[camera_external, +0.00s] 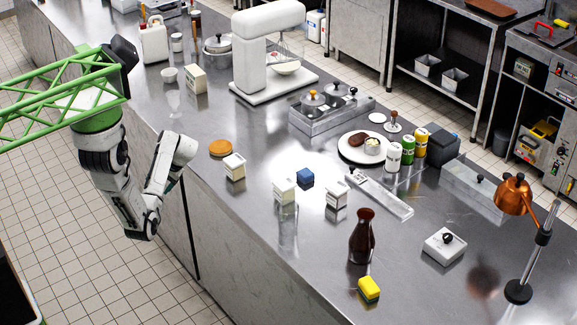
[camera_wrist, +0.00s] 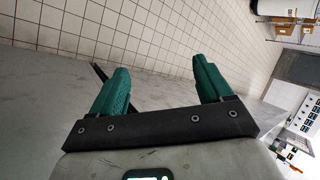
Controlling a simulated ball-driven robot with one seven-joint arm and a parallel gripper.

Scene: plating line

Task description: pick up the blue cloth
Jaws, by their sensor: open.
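The blue cloth (camera_external: 305,178) is a small folded block lying on the steel counter in the external view, between two white-and-tan cartons. My arm hangs at the counter's left edge in the external view, well to the left of the cloth. In the wrist view my gripper (camera_wrist: 157,85) has two green fingers standing wide apart with nothing between them. The cloth does not show in the wrist view, which looks toward the tiled floor and wall. The gripper's fingers are hard to make out in the external view.
Cartons (camera_external: 284,192), (camera_external: 337,194) and (camera_external: 234,167) stand around the cloth. A clear glass (camera_external: 288,228) stands in front, and a dark bottle (camera_external: 362,237) and yellow sponge (camera_external: 369,288) are nearer right. A white mixer (camera_external: 262,45) stands behind. The counter left of the glass is clear.

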